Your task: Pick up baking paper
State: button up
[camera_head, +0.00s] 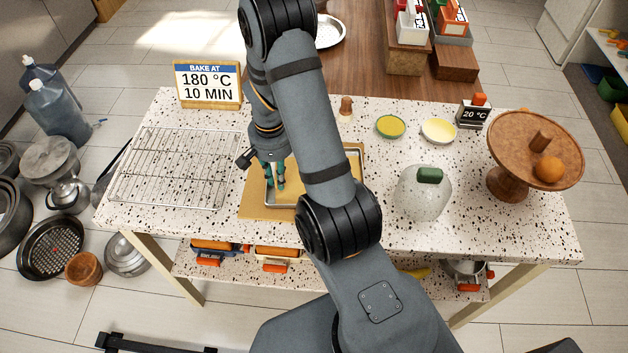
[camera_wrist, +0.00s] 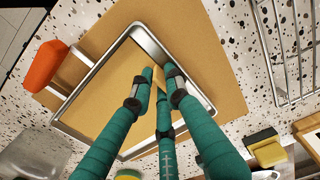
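A flat tan sheet, apparently the baking paper, lies on the speckled counter (camera_head: 410,112); its visible part (camera_head: 252,203) is left of my arm, and it fills the upper middle of the wrist view (camera_wrist: 205,50). A shallow metal tray (camera_wrist: 180,75) rests over it, with a similar tan surface (camera_wrist: 98,100) inside. My gripper (camera_head: 272,184) has teal fingers pointing down at the tray. In the wrist view its fingertips (camera_wrist: 160,78) are close together over the tray, with a narrow tan strip between them. I cannot tell whether they grip it. My arm hides part of the tray.
A wire rack (camera_head: 172,168) lies left of the sheet, below a baking sign (camera_head: 208,84). A glass jar with a green lid (camera_head: 424,195) and a wooden stand (camera_head: 510,184) are at the right. Small yellow dishes (camera_head: 390,126) sit behind. An orange handle (camera_wrist: 45,66) is near the tray.

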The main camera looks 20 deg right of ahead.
jog(key=shift+c, duration=1)
grip_shut()
jog(key=shift+r, duration=0.15)
